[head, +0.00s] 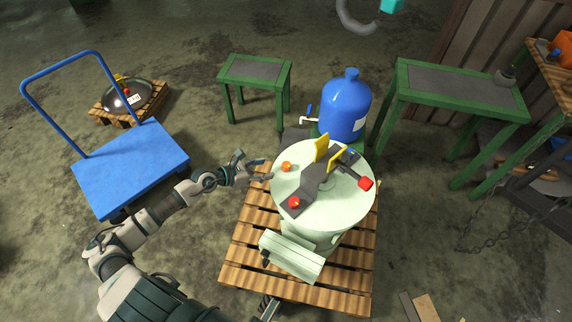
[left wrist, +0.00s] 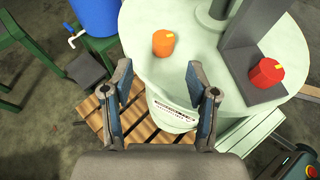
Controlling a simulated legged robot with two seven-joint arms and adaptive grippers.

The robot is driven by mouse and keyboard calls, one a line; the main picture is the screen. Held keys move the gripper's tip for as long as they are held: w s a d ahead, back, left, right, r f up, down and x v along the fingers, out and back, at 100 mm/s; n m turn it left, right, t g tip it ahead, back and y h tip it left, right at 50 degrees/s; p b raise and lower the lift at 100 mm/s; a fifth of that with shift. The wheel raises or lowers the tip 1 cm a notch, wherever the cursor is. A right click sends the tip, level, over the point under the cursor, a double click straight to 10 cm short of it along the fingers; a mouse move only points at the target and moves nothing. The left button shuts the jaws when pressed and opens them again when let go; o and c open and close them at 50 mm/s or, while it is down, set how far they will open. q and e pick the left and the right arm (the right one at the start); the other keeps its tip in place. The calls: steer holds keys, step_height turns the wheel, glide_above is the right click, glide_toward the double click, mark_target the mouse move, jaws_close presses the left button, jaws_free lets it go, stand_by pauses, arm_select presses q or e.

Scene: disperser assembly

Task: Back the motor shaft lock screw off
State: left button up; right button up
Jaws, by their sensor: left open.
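The pale green disperser body (head: 335,212) stands on a wooden pallet. An orange knob (head: 286,166) is on the left part of its round top; it also shows in the left wrist view (left wrist: 163,43). A red knob (head: 294,202) sits at the near end of a dark grey bracket (head: 312,187). A red square-looking part (head: 366,183) is at the right rim. I cannot tell which part is the shaft lock screw. My left gripper (head: 267,169) is open and empty, just left of the orange knob, fingers pointing toward it, apart from it.
Yellow plates (head: 321,152) stand up on the disperser top. The pallet (head: 240,245) surrounds the base. A blue tank (head: 345,105) stands close behind. Green tables (head: 255,70) are at the back, and a blue cart (head: 130,170) is at the left. Floor between them is clear.

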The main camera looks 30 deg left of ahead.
mark_target(286, 163)
arm_select(q)
steer(key=x, duration=0.4)
steer(key=b+x, duration=0.1)
steer(key=x, duration=0.3)
steer(key=shift+w+d, duration=0.2)
steer(key=shift+d, duration=0.2)
steer(key=shift+w+d+f, duration=0.2)
steer(key=shift+w+d, duration=0.05)
steer(key=shift+w, duration=0.1)
steer(key=shift+a, duration=0.15)
arm_select(e)
steer(key=w, duration=0.1)
steer(key=w+t, duration=0.1)
steer(key=w+a+r+t, duration=0.1)
steer(key=w, duration=0.1)
steer(key=shift+w+a+r+y, duration=0.1)
steer(key=shift+y, duration=0.2)
arm_select(q)
jaws_close()
